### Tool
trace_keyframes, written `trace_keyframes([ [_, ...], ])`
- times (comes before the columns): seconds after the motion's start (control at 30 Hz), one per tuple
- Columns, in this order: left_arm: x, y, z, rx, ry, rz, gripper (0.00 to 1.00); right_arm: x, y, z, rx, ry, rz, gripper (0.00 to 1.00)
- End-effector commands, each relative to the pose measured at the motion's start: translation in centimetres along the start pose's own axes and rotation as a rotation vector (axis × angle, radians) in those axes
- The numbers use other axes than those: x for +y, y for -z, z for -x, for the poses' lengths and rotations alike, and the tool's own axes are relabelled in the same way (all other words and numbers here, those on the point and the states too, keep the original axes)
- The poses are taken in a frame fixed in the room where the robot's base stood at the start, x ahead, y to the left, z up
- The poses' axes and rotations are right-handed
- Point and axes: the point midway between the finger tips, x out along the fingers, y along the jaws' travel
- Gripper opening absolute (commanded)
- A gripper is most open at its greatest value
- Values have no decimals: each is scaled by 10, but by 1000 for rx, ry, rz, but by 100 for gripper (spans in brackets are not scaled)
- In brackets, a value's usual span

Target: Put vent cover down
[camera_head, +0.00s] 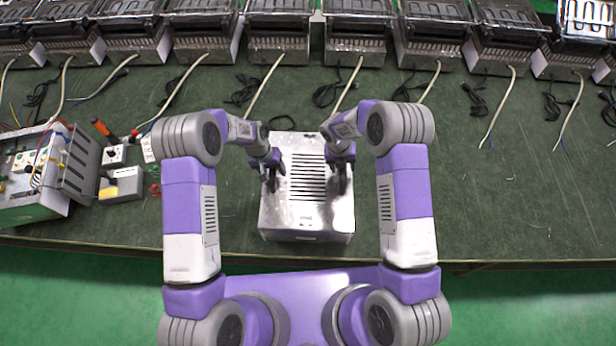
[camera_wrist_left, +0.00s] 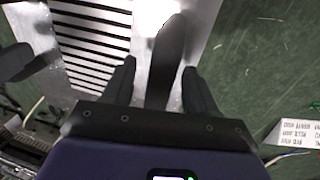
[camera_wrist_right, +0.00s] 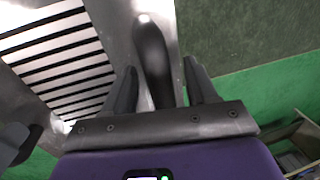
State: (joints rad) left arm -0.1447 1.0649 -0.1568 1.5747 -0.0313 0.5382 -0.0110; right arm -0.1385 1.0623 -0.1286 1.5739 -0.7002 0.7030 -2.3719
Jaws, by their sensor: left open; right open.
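The vent cover (camera_head: 308,215) is a shiny metal box-shaped piece with a row of dark slots, lying on the green table in front of me. Its slots also show in the left wrist view (camera_wrist_left: 95,40) and the right wrist view (camera_wrist_right: 60,55). My left gripper (camera_head: 272,184) is over the cover's left side, fingers apart. My right gripper (camera_head: 342,186) is over its right side, fingers apart. In each wrist view a dark curved shape, perhaps a handle or a reflection, shows between the fingers of the left gripper (camera_wrist_left: 160,80) and right gripper (camera_wrist_right: 158,85). The cover's underside is hidden.
Several metal heater units (camera_head: 280,30) with cables line the table's back edge. An open control box (camera_head: 40,185), a small grey device (camera_head: 121,185) and an orange-handled tool (camera_head: 102,129) lie at the left. The green table (camera_head: 520,200) is clear at the right.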

Motion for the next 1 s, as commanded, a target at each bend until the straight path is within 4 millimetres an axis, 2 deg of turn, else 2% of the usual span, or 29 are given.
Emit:
trace_keyframes([
  [0.17,0,1,18,4,0,0,57,0,0,0,0,0,0,57],
  [0.4,0,1,70,4,0,0,57,0,0,0,0,0,0,57],
  [0.6,0,1,104,3,0,0,57,0,0,0,0,0,0,57],
  [0.83,0,0,119,0,0,0,57,0,0,4,-1,-1,0,57],
  [1.0,0,0,120,0,0,0,57,0,-1,28,-4,-3,-1,57],
])
